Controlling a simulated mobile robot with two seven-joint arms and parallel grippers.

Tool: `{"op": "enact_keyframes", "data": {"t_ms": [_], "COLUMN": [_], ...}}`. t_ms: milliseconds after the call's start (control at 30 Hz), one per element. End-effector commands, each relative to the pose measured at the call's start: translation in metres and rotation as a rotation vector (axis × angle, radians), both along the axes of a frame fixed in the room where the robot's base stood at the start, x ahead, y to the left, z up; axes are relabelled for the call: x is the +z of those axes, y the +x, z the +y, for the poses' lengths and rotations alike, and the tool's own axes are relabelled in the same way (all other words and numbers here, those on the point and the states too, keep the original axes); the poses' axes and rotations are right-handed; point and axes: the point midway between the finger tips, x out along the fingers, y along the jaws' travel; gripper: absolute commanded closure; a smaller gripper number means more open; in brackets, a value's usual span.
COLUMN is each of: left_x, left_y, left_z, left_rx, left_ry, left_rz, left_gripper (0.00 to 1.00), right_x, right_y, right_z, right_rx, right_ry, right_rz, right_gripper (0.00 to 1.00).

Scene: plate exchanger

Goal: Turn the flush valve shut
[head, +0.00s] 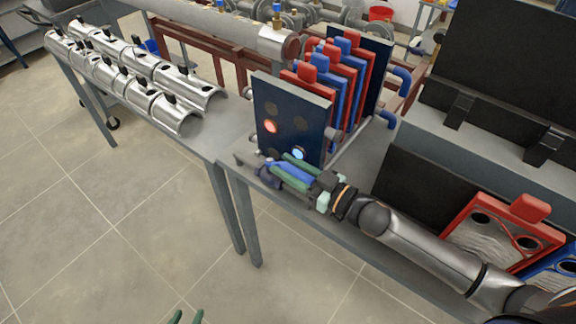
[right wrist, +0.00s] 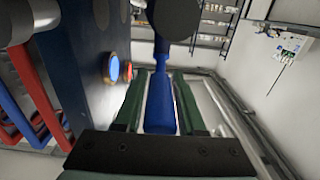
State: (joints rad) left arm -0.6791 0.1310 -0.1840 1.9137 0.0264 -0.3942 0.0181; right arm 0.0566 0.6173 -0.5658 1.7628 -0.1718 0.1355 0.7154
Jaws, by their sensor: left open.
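The flush valve's blue lever handle (right wrist: 160,105) lies between the two green fingers of my right gripper (right wrist: 161,88). The head view shows the same blue handle (head: 291,170) in my right gripper (head: 285,168), low at the front of the dark blue end plate (head: 283,112). The fingers lie close along both sides of the handle and look shut on it. The valve's body is mostly hidden by the gripper. My left gripper (head: 186,317) is open and empty over the floor at the bottom edge of the head view, with only its green tips showing.
Red and blue plates (head: 340,78) stand behind the end plate. An orange-red light (head: 270,127) and a blue light (head: 298,154) glow on it. Silver half-shells (head: 130,75) fill the left bench. A red-framed plate (head: 500,230) stands at right. The floor in front is clear.

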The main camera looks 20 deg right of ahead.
Motion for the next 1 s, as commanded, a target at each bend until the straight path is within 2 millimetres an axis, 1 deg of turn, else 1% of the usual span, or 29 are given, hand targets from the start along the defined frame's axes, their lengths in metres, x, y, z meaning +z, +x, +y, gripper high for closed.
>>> {"op": "enact_keyframes", "data": {"t_ms": [33, 300, 333, 1000], "left_x": [-0.0001, -0.0001, -0.0002, 0.0001], "left_y": [-0.0002, -0.0002, -0.0003, -0.0002], "left_z": [0.0000, 0.0000, 0.0000, 0.0000], "left_rx": [0.000, 0.000, 0.000, 0.000], "left_ry": [0.000, 0.000, 0.000, 0.000], "left_rz": [0.000, 0.000, 0.000, 0.000], "left_gripper": [0.50, 0.50, 0.50, 0.50], "right_x": [0.0000, 0.0000, 0.0000, -0.0001], "right_y": [-0.0002, -0.0002, -0.0002, -0.0002], "right_z": [-0.0001, -0.0002, -0.0002, -0.0002], "right_rx": [0.000, 0.000, 0.000, 0.000], "right_ry": [0.000, 0.000, 0.000, -0.001], "right_rz": [0.000, 0.000, 0.000, 0.001], "right_gripper": [0.68, 0.98, 1.00, 1.00]}}
